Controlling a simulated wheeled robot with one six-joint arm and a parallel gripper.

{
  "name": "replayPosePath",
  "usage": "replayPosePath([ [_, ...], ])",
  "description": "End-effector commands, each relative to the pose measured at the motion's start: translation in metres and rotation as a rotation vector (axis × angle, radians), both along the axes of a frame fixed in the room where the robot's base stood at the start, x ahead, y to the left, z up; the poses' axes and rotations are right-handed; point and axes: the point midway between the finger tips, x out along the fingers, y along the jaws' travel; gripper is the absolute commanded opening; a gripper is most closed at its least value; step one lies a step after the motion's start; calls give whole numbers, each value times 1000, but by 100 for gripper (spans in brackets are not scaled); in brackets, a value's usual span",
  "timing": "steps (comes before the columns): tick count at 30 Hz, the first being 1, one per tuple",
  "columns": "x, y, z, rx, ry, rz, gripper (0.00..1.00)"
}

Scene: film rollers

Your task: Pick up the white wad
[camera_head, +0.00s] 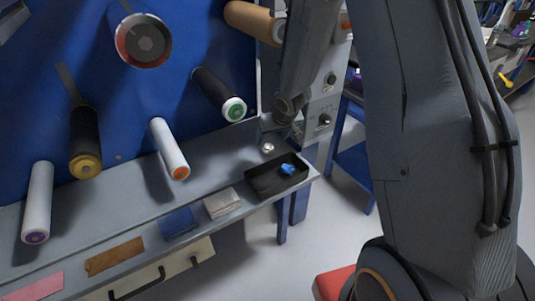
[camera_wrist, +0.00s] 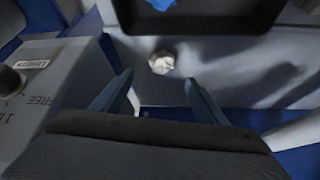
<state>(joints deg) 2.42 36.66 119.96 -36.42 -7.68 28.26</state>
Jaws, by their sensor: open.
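The white wad (camera_head: 268,148) is a small crumpled lump on the grey shelf (camera_head: 130,190), behind the black tray, in the head view. In the wrist view the wad (camera_wrist: 161,62) lies just beyond the fingertips, roughly centred between them. My gripper (camera_wrist: 160,80) is open and empty, with one finger on each side of the gap. In the head view my arm comes down from the top near the wad, and the fingers are hard to make out there.
A black tray (camera_head: 262,187) holding a blue wad (camera_head: 287,169) sits in front of the white wad. A grey control box (camera_head: 322,100) stands to its right; it fills the left of the wrist view. Several film rollers stick out from the blue panel (camera_head: 60,50).

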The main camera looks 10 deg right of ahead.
Motion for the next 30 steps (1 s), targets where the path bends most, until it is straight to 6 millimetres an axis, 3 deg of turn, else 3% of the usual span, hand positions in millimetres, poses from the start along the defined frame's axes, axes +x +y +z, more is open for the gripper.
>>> replayPosePath([
  [11,18,4,-30,0,1,1,67],
  [18,35,6,-59,0,2,0,67],
  [26,38,6,-62,-1,0,2,67],
  [30,38,6,-62,-1,1,2,47],
])
